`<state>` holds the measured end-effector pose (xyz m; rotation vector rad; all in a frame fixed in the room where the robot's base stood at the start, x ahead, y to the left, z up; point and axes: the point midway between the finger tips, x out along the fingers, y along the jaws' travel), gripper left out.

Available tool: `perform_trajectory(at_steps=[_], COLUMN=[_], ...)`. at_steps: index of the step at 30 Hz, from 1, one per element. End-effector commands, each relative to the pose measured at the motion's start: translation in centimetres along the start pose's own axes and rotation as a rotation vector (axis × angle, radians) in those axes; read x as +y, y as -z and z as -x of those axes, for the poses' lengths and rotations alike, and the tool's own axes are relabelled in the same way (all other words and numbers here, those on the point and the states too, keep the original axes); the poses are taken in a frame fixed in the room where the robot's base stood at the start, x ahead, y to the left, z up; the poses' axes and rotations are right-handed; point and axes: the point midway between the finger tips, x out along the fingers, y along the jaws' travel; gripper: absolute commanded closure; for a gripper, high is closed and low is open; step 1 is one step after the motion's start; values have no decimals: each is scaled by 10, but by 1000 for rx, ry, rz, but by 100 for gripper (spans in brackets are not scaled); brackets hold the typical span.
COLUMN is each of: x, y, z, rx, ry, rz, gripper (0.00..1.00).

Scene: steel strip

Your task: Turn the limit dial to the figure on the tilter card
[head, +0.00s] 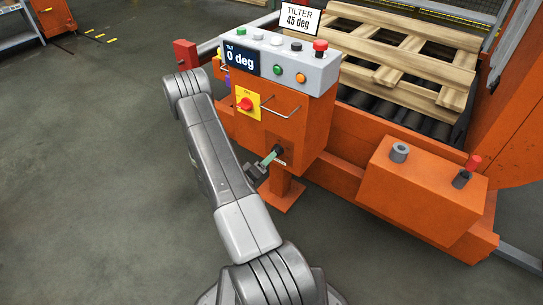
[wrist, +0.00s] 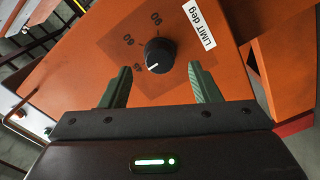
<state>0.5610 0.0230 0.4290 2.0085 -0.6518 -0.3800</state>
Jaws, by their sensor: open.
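The limit dial (wrist: 159,54) is a black round knob on the orange panel, beside a white label (wrist: 202,25) reading LIMIT deg. Its white line points down-left, near the lowest figure, which looks like 45; exact alignment is unclear. Other figures, seemingly 60 and 90, run above it. My gripper (wrist: 160,69) is open, its green fingers either side of the knob, with gaps. In the head view my gripper (head: 272,157) is at the front of the orange cabinet, mostly hiding the dial (head: 278,149). The tilter card (head: 299,19) reads TILTER 45 deg.
A display (head: 240,58) on the grey control box reads TILT 0 deg. A red switch on a yellow plate (head: 248,104) and wire guards stick out above my gripper. An orange box (head: 420,195) stands right. The grey floor (head: 90,170) at left is clear.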

Motion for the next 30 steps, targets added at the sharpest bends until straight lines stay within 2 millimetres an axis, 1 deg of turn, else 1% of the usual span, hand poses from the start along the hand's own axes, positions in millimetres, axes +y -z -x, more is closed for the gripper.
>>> perform_trajectory(at_steps=[1, 6, 9, 13, 16, 19, 30], x=[1, 1, 1, 1, 0, 0, 0], y=[2, 2, 1, 1, 1, 0, 0], z=[12, 49, 67, 85, 94, 99, 100], rx=[5, 5, 4, 3, 2, 1, 0], ry=[4, 3, 2, 2, 1, 0, 0], rz=[3, 3, 3, 2, 2, 1, 1], gripper=[43, 43, 43, 43, 43, 43, 43])
